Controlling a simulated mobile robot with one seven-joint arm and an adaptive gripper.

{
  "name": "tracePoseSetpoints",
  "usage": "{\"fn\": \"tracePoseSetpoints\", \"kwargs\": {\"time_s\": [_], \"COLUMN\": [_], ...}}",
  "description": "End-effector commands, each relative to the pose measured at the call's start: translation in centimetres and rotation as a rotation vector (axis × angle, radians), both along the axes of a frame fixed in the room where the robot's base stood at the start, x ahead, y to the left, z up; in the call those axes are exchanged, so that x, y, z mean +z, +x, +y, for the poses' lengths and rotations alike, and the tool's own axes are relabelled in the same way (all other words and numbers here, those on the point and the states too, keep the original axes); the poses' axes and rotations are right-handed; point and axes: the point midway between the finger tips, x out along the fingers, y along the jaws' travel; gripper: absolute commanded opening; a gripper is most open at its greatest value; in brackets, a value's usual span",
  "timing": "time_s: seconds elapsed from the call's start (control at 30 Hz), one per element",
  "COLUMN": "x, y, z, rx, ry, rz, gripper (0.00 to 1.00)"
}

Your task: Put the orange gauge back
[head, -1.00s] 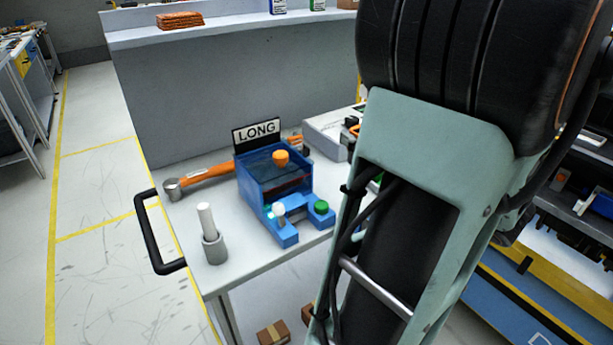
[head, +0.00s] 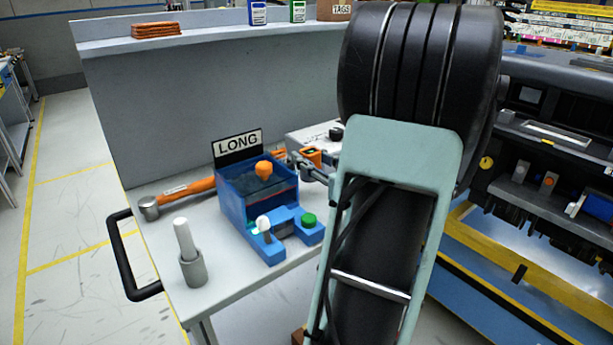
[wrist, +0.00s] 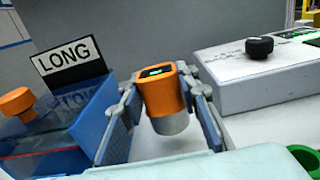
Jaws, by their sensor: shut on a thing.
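The orange gauge (wrist: 160,88) has a small dark display with green on top and a grey cylindrical lower end. My gripper (wrist: 165,105) is shut on it, with one finger on each side, and holds it upright in the wrist view. In the head view the gauge (head: 312,155) shows small beside the blue LONG fixture, partly hidden by my gripper (head: 312,168). Whether its lower end touches the bench cannot be told.
The blue fixture (head: 232,200) with an orange knob stands close to my gripper's left. A grey-white box (wrist: 250,80) with a black knob is at right. A green ring (wrist: 304,160) lies at the lower right.

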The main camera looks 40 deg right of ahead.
Motion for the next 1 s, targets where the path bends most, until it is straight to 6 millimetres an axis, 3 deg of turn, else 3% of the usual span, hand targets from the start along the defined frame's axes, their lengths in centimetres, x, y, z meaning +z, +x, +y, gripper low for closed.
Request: {"fn": "tracePoseSetpoints", "kwargs": {"time_s": [0.17,0.3,0.73,0.77,0.9,1.0], "x": [-1.5,-3.9,-4.5,-4.4,-4.4,-4.3], "y": [1.1,0.8,0.9,0.9,0.8,0.8], "z": [0.0,-0.1,0.0,-0.1,-0.1,0.0], "rx": [0.003,0.000,0.001,0.001,0.001,0.001], "ry": [0.002,0.002,0.000,0.000,0.000,0.000], "rz": [0.001,0.000,-0.001,0.000,0.000,0.000], "gripper": [0.00,0.00,0.00,0.31,0.47,0.47]}}
